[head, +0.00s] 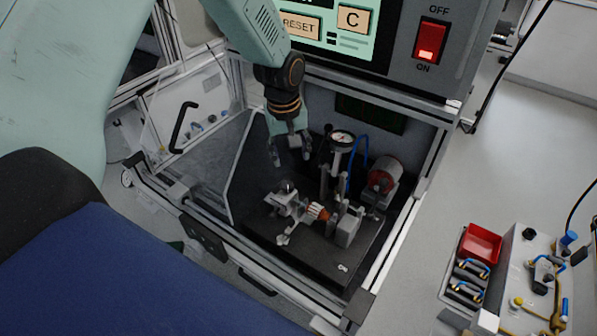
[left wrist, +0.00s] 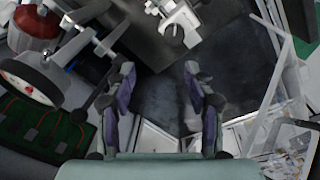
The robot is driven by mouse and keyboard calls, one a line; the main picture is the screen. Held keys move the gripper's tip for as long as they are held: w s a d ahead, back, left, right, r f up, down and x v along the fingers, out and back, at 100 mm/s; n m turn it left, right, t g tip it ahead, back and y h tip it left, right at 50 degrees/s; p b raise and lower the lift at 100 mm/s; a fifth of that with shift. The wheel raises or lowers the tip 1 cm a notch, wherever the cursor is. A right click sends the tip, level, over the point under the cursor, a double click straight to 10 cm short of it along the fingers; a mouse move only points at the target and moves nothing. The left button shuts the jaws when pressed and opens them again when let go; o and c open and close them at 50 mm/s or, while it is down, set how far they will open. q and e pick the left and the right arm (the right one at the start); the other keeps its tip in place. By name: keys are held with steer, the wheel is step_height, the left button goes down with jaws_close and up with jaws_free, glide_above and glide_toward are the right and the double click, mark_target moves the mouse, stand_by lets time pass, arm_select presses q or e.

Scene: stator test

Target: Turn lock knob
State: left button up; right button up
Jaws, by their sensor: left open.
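The test fixture stands on a dark base plate (head: 335,258) inside the machine bay. A metal clamp (head: 284,203) with a small dark round knob (head: 287,186) is at its left side, beside an orange-and-white ribbed part (head: 317,211). I cannot tell for certain which part is the lock knob. My left gripper (head: 291,156) points down, open and empty, above and behind the clamp. In the left wrist view its purple-padded fingers (left wrist: 160,85) are apart with nothing between them, and a metal clamp piece (left wrist: 180,22) shows at the top. My right gripper is not in view.
A dial gauge (head: 342,138) and a red cylinder (head: 385,173) stand right of my left gripper. The control panel with a red switch (head: 430,41) overhangs the bay. A red bin (head: 481,245) is on a side bench. Dark floor left of the fixture is clear.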

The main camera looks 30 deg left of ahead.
mark_target(288, 184)
arm_select(q)
steer(key=shift+s+a+f+n+g, duration=0.1)
steer(key=shift+s+a+n+g, duration=0.1)
steer(key=shift+n+g, duration=0.35)
steer(key=shift+s+d+n, duration=0.2)
steer(key=shift+s+n, duration=0.05)
steer(key=shift+s, duration=0.25)
steer(key=shift+s+d+f, duration=0.1)
steer(key=shift+s+f, duration=0.1)
steer(key=shift+s, duration=0.1)
steer(key=f, duration=0.6)
steer(key=shift+w+a+f+p, duration=0.2)
steer(key=shift+w+a+p, duration=0.05)
steer(key=shift+p, duration=0.05)
steer(key=shift+f, duration=0.25)
steer(key=shift+d+f, duration=0.1)
steer(key=shift+d, duration=0.05)
steer(key=shift+s, duration=0.35)
steer(key=shift+w+f, duration=0.1)
steer(key=shift+w, duration=0.25)
steer(key=c, duration=0.4)
steer(key=shift+s, duration=0.15)
steer(key=c, duration=0.6)
jaws_close()
